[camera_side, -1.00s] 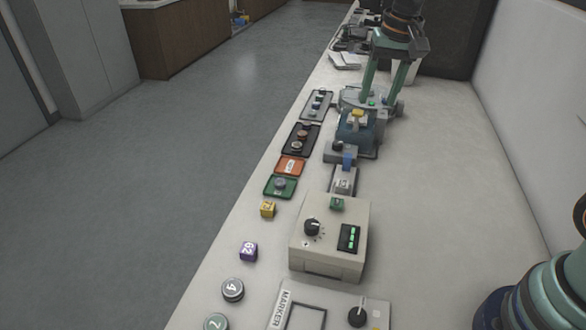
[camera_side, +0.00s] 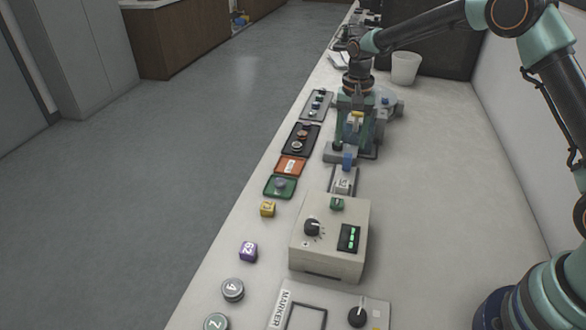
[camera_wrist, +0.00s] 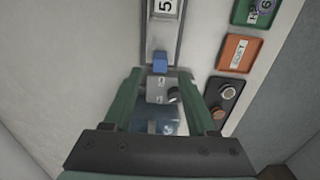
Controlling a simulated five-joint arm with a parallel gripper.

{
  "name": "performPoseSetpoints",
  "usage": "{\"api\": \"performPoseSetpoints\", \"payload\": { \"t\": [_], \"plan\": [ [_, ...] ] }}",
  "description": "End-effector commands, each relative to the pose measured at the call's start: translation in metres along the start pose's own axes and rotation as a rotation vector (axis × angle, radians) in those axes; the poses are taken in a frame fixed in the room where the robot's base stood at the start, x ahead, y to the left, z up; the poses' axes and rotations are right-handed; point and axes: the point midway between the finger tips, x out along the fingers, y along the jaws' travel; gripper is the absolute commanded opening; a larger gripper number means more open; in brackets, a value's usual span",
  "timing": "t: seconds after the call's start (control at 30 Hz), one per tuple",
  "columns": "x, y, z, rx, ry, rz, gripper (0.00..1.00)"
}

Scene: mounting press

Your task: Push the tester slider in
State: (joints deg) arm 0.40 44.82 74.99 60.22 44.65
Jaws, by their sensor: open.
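The tester (camera_side: 327,240) is a beige box with a black dial and a lit green display, in the side view. Behind it is a short grey rail with a labelled carriage (camera_side: 343,184) and a blue block (camera_side: 348,162), which I take for the slider. The wrist view shows the blue block (camera_wrist: 160,63) just beyond my fingertips and the labelled carriage (camera_wrist: 164,10) at the top. My gripper (camera_side: 356,118) is over the blue-grey press behind the rail. In the wrist view my gripper (camera_wrist: 161,80) has its green fingers spread, with nothing held between them.
Coloured trays lie along the left edge: green (camera_side: 280,187), orange (camera_side: 289,166) and black (camera_side: 301,139). A white cup (camera_side: 405,68) stands behind the press. The bench right of the tester is clear.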

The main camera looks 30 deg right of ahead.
Motion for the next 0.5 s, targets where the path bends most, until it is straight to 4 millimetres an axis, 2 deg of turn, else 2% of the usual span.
{"api": "performPoseSetpoints", "payload": {
  "t": [0.03, 0.2, 0.33, 0.5],
  "plan": [
    [0.011, 0.001, 0.001, 0.0, -0.003, 0.003, 0.57],
    [0.039, 0.001, 0.001, -0.001, -0.002, 0.002, 0.57],
    [0.053, 0.0, 0.0, -0.001, -0.001, 0.001, 0.57],
    [0.061, 0.0, 0.0, -0.001, 0.0, 0.0, 0.57]
  ]
}}
